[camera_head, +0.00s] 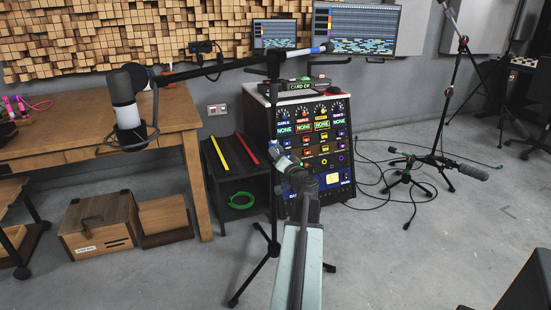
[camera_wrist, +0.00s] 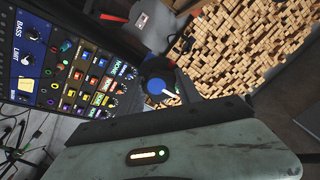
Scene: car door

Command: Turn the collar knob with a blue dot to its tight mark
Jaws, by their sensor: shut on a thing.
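A dark microphone stand carries a long boom (camera_head: 240,62) with a large microphone (camera_head: 125,100) at its left end. My gripper (camera_head: 281,156) reaches the stand's upright pole (camera_head: 272,108) in front of the rack. In the wrist view, a round knob with a blue face (camera_wrist: 157,87) and a white pointer sits in a dark collar just beyond the gripper's dark front edge. The pointer aims to the lower right in that view. My gripper is shut on this knob; the fingertips' contact is mostly hidden. No tight mark can be read.
A tall rack of coloured buttons and dials (camera_head: 325,140) stands right behind the pole. A wooden desk (camera_head: 70,145) is on the left, with a wooden box (camera_head: 100,225) below. A low black stand (camera_head: 235,165) holds yellow and red bars. Other stands and cables lie right.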

